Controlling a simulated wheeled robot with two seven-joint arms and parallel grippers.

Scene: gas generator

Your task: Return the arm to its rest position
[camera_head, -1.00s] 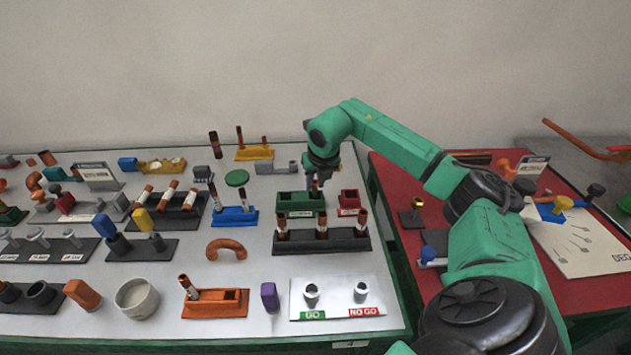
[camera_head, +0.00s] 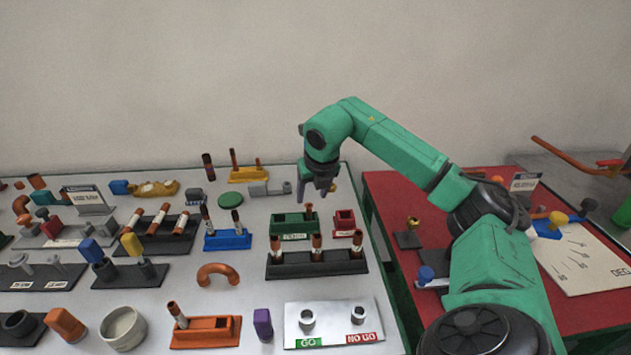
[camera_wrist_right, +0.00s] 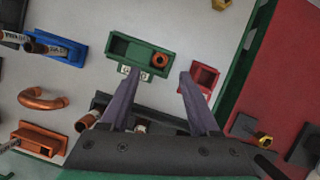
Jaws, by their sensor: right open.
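My right arm (camera_head: 400,148) is green and reaches in from the right over the white table. Its gripper (camera_head: 322,192) hangs above the green block (camera_head: 292,228) with its fingers apart and nothing between them. In the right wrist view the open fingers (camera_wrist_right: 152,88) point toward the green block (camera_wrist_right: 122,48), which has a copper tube (camera_wrist_right: 160,60) standing in one end. The red block (camera_wrist_right: 203,80) shows beside the right-hand finger. My left gripper is not in view.
A black rack (camera_head: 316,264) with several copper tubes stands in front of the green block. A GO/NO GO plate (camera_head: 332,322) lies near the front edge. The red table (camera_head: 390,190) with a degree-marked plate (camera_head: 580,255) is at the right. Open air lies above the tables.

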